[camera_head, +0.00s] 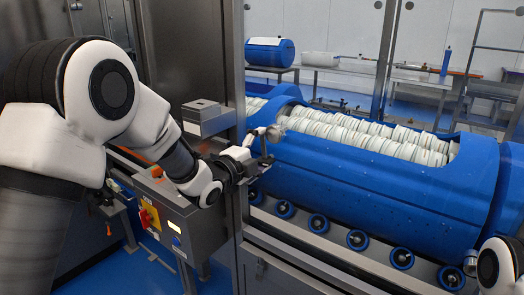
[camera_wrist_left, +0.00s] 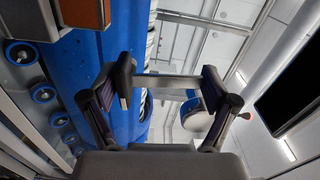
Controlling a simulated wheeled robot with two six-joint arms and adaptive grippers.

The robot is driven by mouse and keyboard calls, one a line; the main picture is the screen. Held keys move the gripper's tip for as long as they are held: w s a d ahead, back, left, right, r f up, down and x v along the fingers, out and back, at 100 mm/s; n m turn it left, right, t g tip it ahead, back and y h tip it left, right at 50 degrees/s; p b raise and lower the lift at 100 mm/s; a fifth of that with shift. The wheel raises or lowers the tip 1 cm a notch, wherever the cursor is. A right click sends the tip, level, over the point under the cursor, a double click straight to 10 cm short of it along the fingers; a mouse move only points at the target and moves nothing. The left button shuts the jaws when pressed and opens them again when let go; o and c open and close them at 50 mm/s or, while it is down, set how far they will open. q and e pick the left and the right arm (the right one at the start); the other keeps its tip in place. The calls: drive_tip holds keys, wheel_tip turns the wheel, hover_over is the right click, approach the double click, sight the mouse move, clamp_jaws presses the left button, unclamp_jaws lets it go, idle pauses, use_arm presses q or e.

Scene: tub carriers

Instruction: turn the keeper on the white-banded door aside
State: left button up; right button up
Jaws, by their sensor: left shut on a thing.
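My left gripper (camera_head: 262,163) reaches in front of the blue tub, beside the grey upright post. In the left wrist view my left gripper (camera_wrist_left: 168,85) has its two fingers apart with a pale metal bar (camera_wrist_left: 170,81) between them. It is shut on this piece, which I take for the keeper. In the head view a small silvery part (camera_head: 274,132) shows just above the fingers; its shape is unclear. I cannot make out a white band on a door. My right gripper is out of view; only a white joint of that arm shows at bottom right.
The long blue tub (camera_head: 370,185) holds rows of white discs and lies above several blue rollers (camera_head: 357,240). A grey control box (camera_head: 170,222) with a red-and-yellow switch stands below my left arm. A grey post (camera_head: 235,100) rises close to the gripper.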

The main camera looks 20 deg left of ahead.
use_arm(q)
drive_tip(key=o, duration=1.5)
drive_tip(key=shift+d, duration=0.1)
drive_tip(key=shift+c, duration=0.2)
drive_tip(key=v, duration=1.2)
